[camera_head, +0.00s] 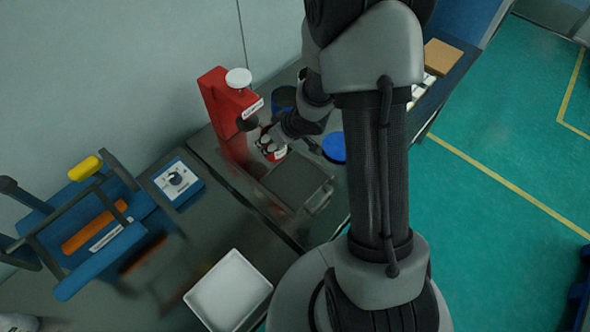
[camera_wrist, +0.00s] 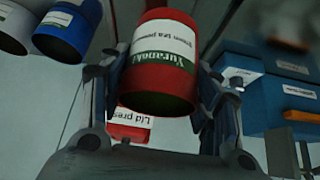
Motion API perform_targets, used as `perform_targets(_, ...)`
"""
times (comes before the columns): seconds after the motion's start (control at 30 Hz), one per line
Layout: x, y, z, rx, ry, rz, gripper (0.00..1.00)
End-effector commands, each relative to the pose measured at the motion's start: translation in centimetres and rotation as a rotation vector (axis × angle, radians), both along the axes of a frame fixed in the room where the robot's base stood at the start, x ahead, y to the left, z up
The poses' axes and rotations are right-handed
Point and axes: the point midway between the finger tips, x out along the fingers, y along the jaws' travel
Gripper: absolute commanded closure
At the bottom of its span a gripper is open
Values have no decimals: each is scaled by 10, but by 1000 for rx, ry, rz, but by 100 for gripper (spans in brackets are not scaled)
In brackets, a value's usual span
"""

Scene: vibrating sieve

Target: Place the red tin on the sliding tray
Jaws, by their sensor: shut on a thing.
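The red tin (camera_wrist: 158,92) has a white and green label and fills the middle of the wrist view between my gripper's two fingers. My gripper (camera_head: 268,146) is shut on it. In the head view a small part of the tin (camera_head: 277,155) shows below the fingers, in front of the red press. The sliding tray (camera_head: 297,178) is a dark flat plate with a handle on its near right side, at the foot of the press. The tin is over or just behind the tray's far edge; I cannot tell whether it touches anything.
The red lid press (camera_head: 232,118) stands close left of my gripper. A blue sieve machine (camera_head: 95,225), a control box (camera_head: 177,181) and a white bin (camera_head: 228,291) occupy the left.

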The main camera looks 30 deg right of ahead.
Motion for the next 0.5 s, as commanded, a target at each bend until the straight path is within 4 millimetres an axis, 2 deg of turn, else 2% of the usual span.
perform_targets(0.03,-2,-10,19,-1,-3,24,75)
perform_targets(0.1,-7,-21,31,0,-3,62,75)
perform_targets(0.3,-21,-45,53,0,-1,147,75)
perform_targets(0.4,-25,-50,51,1,-1,165,75)
perform_targets(0.5,-26,-51,33,2,2,172,75)
